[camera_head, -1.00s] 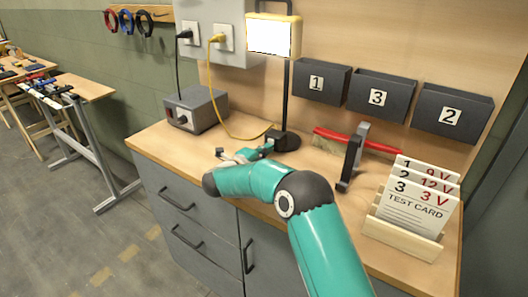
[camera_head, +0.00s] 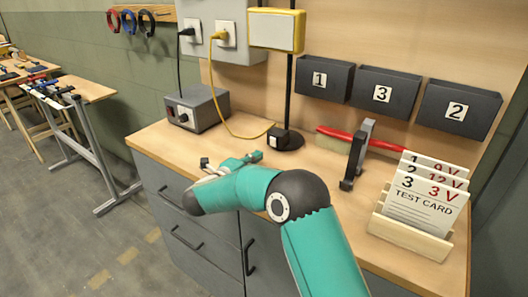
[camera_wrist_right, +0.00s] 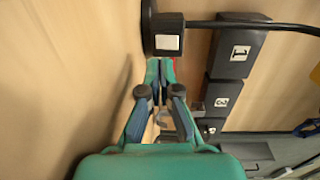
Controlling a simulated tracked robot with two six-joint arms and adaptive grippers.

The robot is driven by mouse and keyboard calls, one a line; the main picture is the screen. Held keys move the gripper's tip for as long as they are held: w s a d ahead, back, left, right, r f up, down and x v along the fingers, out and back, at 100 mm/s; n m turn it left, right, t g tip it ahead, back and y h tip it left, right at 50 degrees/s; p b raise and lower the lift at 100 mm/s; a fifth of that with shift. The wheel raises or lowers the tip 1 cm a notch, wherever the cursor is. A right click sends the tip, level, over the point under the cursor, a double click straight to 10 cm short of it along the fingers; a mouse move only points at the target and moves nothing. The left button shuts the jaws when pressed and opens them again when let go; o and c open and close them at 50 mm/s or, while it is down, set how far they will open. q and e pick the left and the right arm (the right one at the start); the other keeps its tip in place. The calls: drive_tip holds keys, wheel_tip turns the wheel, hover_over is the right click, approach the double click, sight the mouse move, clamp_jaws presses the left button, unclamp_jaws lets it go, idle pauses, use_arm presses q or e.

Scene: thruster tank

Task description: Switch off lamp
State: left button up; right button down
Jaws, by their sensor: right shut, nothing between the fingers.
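The lamp has a yellow-framed head (camera_head: 276,30) on a black pole, and its panel is dull and unlit. Its black base (camera_head: 291,141) stands on the workbench with a pale switch (camera_head: 278,135) on its front. The base (camera_wrist_right: 149,20) and the switch (camera_wrist_right: 167,42) also show in the right wrist view. My right gripper (camera_head: 255,157) is shut and empty, a little in front of the base. In the right wrist view the shut fingertips (camera_wrist_right: 160,64) point at the base, with a small gap visible. My left gripper is not in view.
A grey power box (camera_head: 197,108) stands left of the lamp, with a yellow cable (camera_head: 228,125) running to the lamp base. A red-handled brush (camera_head: 350,137), a black upright tool (camera_head: 356,156) and a test card rack (camera_head: 408,238) are to the right. Numbered bins hang behind.

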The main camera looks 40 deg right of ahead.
drive_tip(key=shift+v, duration=2.7)
drive_tip(key=shift+s, duration=0.1)
